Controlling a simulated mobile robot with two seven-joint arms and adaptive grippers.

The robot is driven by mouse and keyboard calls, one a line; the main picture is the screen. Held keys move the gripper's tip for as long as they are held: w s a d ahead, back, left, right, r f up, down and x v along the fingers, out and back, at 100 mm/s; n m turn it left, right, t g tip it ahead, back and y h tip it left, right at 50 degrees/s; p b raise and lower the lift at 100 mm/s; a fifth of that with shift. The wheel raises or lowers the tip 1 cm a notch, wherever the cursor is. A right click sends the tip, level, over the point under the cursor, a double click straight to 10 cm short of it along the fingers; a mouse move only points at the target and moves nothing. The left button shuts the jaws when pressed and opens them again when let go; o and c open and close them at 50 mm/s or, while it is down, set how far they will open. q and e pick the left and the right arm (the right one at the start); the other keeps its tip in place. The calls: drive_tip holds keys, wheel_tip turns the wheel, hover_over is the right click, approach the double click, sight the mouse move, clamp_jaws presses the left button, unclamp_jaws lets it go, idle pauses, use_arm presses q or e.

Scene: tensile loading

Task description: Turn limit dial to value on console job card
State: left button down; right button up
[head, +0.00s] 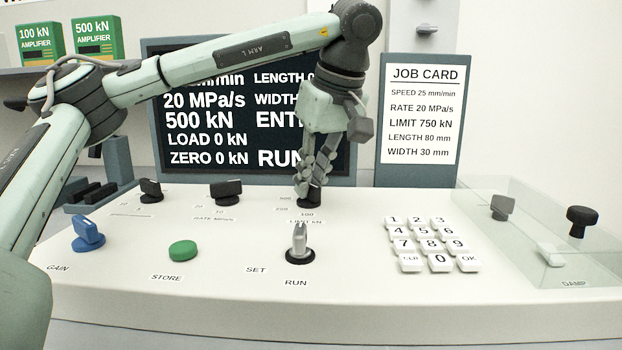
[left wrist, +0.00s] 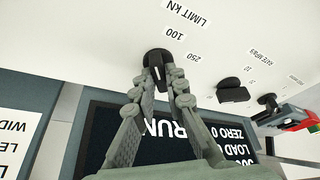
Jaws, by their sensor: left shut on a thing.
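The limit dial (head: 308,203) is a black knob at the back of the console, above the LIMIT kN label. It shows more clearly in the left wrist view (left wrist: 157,58), where a pale line on its grip points towards the display. My left gripper (head: 313,190) reaches down from above and is shut on the dial, one finger each side (left wrist: 160,88). Scale marks 100 and 250 are readable; the gripper hides part of the scale. The job card (head: 420,108) reads LIMIT 750 kN. The display (head: 205,122) reads 500 kN, partly covered by my arm. My right gripper is out of view.
The rate knob (head: 226,192) and another black knob (head: 150,190) stand left of the dial. A SET/RUN switch (head: 299,243) stands in front, with the green STORE button (head: 183,250), blue GAIN knob (head: 88,233) and keypad (head: 431,243) nearby. A clear cover (head: 540,215) is at the right.

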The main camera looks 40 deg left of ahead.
use_arm(q)
drive_tip(key=shift+m, duration=0.4)
drive_tip(key=m+t, duration=0.1)
drive_tip(key=m, duration=0.1)
drive_tip(key=shift+s+a+m+h+p, duration=0.1)
drive_tip(key=shift+m+h+p, duration=0.2)
drive_tip(key=shift+h+p, duration=0.1)
drive_tip(key=m, duration=0.2)
drive_tip(key=shift+m+t+h, duration=0.4)
drive_tip(key=shift+s+m, duration=0.1)
drive_tip(key=shift+m, duration=0.5)
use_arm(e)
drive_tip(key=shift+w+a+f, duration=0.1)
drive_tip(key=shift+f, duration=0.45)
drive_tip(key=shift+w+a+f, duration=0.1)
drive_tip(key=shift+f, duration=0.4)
use_arm(q)
drive_tip(key=shift+h, duration=0.3)
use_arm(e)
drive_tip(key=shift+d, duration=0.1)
use_arm(q)
drive_tip(key=c, duration=1.9)
unclamp_jaws()
drive_tip(key=o, duration=0.3)
drive_tip(key=shift+t, duration=0.3)
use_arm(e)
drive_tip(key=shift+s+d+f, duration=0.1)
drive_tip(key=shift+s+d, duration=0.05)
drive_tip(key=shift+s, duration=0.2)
